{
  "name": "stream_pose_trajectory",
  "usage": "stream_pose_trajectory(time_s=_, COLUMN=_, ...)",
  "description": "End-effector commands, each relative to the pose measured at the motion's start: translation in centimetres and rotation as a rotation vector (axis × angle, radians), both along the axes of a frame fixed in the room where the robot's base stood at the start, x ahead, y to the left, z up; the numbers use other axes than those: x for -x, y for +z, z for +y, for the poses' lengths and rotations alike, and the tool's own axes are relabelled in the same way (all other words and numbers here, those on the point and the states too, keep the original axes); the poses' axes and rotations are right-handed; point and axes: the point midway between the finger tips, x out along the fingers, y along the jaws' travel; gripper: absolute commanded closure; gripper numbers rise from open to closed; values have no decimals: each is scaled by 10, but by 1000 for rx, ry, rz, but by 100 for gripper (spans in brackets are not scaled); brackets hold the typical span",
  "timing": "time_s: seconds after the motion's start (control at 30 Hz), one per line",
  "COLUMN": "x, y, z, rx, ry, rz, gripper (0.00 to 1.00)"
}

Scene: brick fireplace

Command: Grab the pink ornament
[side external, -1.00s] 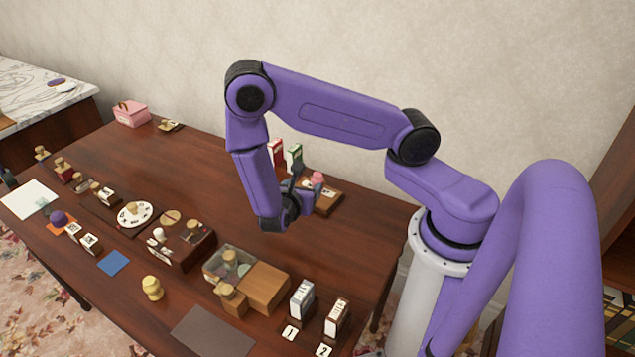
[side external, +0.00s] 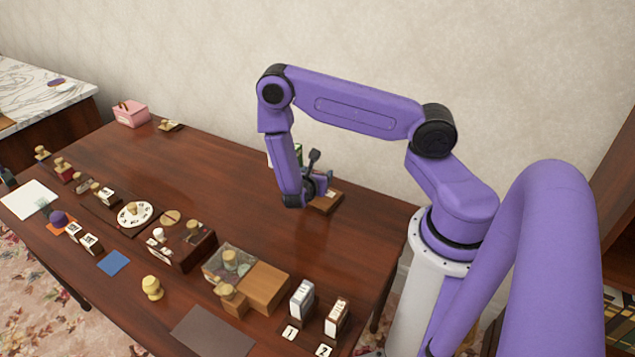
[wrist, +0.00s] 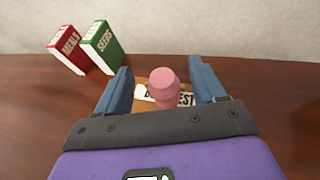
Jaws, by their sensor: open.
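The pink ornament (wrist: 164,86) shows in the wrist view as a rounded pink knob in front of a lettered label on a small wooden base (wrist: 120,106). My gripper (wrist: 160,78) is open, with one blue finger on each side of the ornament and a gap on both sides. I cannot tell how far the fingertips reach past it. In the side view my gripper (side external: 318,178) is over the wooden base (side external: 326,203) near the table's far right edge; the ornament is hidden there by my arm.
A pink box (side external: 131,113) is at the table's far left corner. Stamps, wooden blocks and cards crowd the near side. The table's middle (side external: 190,170) is clear.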

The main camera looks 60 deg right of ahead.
Motion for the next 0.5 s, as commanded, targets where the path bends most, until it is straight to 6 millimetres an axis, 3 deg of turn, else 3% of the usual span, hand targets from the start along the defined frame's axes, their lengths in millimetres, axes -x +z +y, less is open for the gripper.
stream_pose_trajectory(time_s=0.2, x=-5, y=-13, z=-27, rx=-1, ry=-3, rz=1, gripper=31)
stream_pose_trajectory(time_s=0.5, x=-7, y=-15, z=-32, rx=-1, ry=0, rz=0, gripper=31)
